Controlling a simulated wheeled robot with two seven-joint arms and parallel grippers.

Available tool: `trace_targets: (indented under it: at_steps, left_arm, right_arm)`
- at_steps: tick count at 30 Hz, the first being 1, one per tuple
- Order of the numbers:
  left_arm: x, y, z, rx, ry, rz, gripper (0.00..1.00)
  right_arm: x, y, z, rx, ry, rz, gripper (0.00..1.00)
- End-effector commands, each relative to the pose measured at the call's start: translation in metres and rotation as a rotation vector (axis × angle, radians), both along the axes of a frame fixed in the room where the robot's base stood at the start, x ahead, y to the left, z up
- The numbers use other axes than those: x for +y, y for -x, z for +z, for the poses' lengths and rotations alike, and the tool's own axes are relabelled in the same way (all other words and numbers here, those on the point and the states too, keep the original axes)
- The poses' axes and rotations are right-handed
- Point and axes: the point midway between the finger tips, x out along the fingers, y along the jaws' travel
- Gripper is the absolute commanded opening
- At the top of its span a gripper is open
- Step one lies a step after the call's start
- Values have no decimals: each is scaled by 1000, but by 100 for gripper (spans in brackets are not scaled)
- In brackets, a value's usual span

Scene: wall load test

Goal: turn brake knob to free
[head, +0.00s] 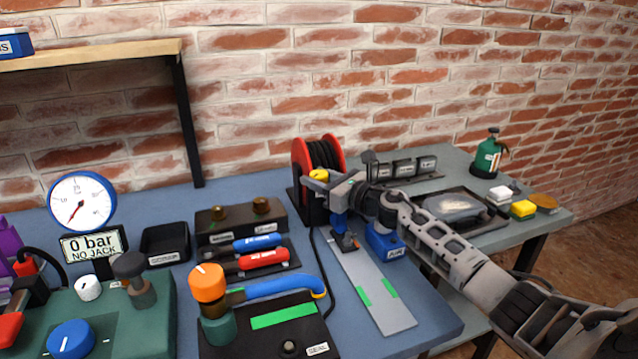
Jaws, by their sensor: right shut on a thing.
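A cable reel (300,155) with red flanges and black cable stands at the back of the blue-grey bench. A small yellow knob (318,174) shows low on its front, which I take as the brake knob. My right gripper (331,178) reaches in from the right and is shut on the yellow knob. The gripper and wrist hide part of the reel's lower right side. Any marks around the knob are too small to read. My left gripper is out of view.
A metal plate with green marks (385,305) and a blue block (384,241) lie below my right arm. An orange-topped valve (207,284) with a blue handle stands in front. A gauge (82,202) reading "0 bar" is at left. A green bottle (487,157) stands at far right.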

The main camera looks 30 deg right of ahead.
Motion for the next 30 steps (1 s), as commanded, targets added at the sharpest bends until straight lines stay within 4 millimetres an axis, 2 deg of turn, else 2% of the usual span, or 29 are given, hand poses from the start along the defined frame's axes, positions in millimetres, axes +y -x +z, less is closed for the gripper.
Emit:
trace_targets:
  at_steps: [7, 8, 9, 10, 18, 22, 26, 30]
  left_arm:
    - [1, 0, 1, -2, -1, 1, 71]
    - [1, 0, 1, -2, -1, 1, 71]
    - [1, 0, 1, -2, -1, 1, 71]
    - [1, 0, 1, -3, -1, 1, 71]
    - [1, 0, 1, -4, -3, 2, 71]
    - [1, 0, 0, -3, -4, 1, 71]
    - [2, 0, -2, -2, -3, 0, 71]
    - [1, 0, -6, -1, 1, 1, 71]
  right_arm:
    - [0, 0, -1, 3, 2, 0, 15]
    - [0, 0, -1, 3, 2, 0, 40]
    - [0, 0, -1, 3, 2, 0, 51]
    - [0, 0, -1, 3, 2, 0, 58]
    - [0, 0, -1, 1, 1, -1, 58]
    - [-3, 7, -2, 3, 2, -2, 58]
    - [-7, 25, -3, 4, 4, 0, 58]
    - [-15, 53, -4, 6, 5, 0, 58]
